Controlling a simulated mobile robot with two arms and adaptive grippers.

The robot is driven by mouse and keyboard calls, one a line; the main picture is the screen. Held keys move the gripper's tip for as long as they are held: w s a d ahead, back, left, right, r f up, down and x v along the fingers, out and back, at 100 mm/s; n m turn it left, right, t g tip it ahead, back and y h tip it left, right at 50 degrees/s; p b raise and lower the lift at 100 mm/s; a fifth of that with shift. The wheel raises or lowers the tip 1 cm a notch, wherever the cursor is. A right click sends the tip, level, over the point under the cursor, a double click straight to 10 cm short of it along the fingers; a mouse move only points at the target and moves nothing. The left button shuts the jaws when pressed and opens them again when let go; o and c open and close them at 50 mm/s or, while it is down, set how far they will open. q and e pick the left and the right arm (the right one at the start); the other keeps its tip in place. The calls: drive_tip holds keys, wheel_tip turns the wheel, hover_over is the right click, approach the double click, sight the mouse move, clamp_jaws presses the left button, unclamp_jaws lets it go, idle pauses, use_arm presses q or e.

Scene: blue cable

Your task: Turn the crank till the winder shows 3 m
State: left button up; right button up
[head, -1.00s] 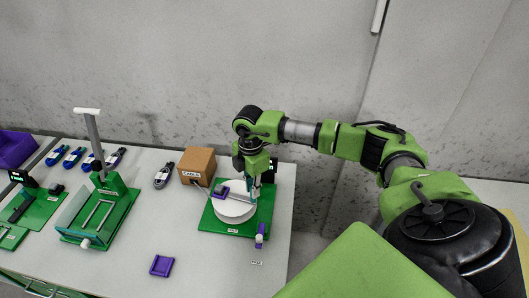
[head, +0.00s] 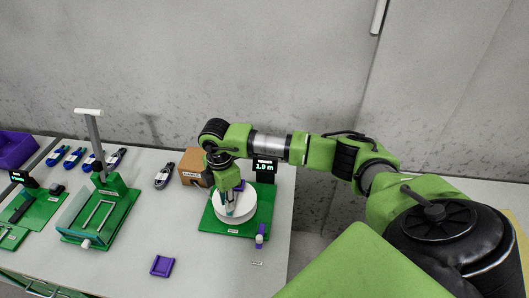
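The winder is a white round drum (head: 247,212) on a green base plate (head: 208,222) at the right end of the table. Its dark display (head: 265,170) stands behind the drum and reads 1.9 m. My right gripper (head: 230,212) points down over the left part of the drum. Its fingers are small here, and they and the wrist hide the crank handle, so I cannot tell whether they are closed on it. My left gripper is not in view.
A cardboard box (head: 194,167) labelled CABLE stands just left of the winder. A purple tray (head: 162,266) lies in front.

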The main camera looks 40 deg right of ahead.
drive_tip(key=o, duration=0.7)
drive_tip(key=shift+r+p, duration=2.95)
drive_tip(key=shift+r, duration=1.1)
drive_tip(key=shift+f, duration=0.1)
